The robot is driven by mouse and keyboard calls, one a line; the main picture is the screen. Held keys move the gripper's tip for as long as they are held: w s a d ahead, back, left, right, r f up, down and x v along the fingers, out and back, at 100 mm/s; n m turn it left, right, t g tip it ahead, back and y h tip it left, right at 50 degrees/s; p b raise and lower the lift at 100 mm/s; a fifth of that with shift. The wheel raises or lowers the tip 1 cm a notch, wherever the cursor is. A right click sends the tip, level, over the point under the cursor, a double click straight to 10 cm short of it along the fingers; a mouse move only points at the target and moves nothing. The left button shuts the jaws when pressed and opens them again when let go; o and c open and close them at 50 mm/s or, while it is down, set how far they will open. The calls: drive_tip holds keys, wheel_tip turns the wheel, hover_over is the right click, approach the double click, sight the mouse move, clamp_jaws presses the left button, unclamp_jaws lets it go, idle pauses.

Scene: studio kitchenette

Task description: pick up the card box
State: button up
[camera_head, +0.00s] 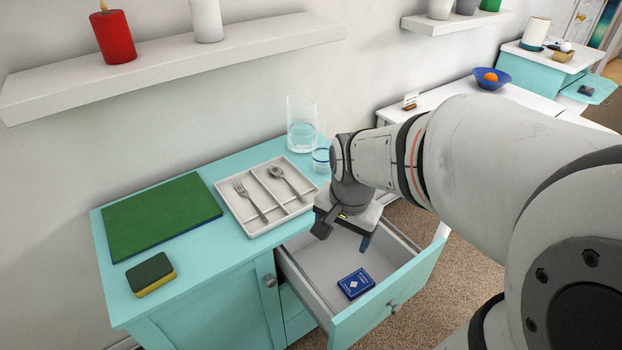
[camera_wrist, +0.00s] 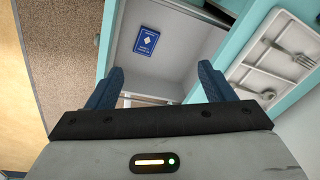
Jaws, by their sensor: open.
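The card box (camera_head: 356,284) is a small blue box with a white emblem. It lies flat on the floor of the open drawer (camera_head: 318,268), near the drawer's front panel. It also shows in the wrist view (camera_wrist: 147,41), beyond the fingertips. My gripper (camera_head: 343,238) is above the back part of the open drawer, pointing down, apart from the card box. In the wrist view its two blue fingers (camera_wrist: 160,80) are spread with nothing between them.
The turquoise cabinet top holds a cutlery tray (camera_head: 240,222) with a fork and a spoon, a green board (camera_head: 160,215), a sponge (camera_head: 150,274), a glass pitcher (camera_head: 301,125) and a glass (camera_head: 321,160). The drawer walls surround the card box. The rest of the visible drawer floor is bare.

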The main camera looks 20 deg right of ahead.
drive_tip(key=o, duration=0.5)
drive_tip(key=w+d+f+m+b, duration=0.2)
drive_tip(key=f+m, duration=0.4)
drive_tip(key=w+d+f+m+g+b, duration=0.1)
drive_tip(key=w+d+f+m+b, duration=0.1)
drive_tip(key=f+m, duration=0.4)
drive_tip(key=shift+w+d+f+b, duration=0.3)
drive_tip(key=shift+w+f, duration=0.2)
drive_tip(key=shift+f, duration=0.25)
drive_tip(key=m+b, duration=0.4)
drive_tip(key=m, duration=0.7)
approach(357, 283)
drive_tip(key=shift+w+a+f+g, duration=0.2)
drive_tip(key=shift+w+f+g, duration=0.1)
drive_tip(key=shift+w+g, duration=0.1)
drive_tip(key=shift+f+m, duration=0.3)
drive_tip(key=shift+f, duration=0.1)
drive_tip(key=shift+d+f+b, duration=0.15)
drive_tip(key=shift+f+b, duration=0.35)
drive_tip(key=shift+f, duration=1.25)
drive_tip(key=shift+d+f+b, duration=0.15)
drive_tip(key=shift+f+b, duration=0.3)
drive_tip(key=shift+f, duration=1.35)
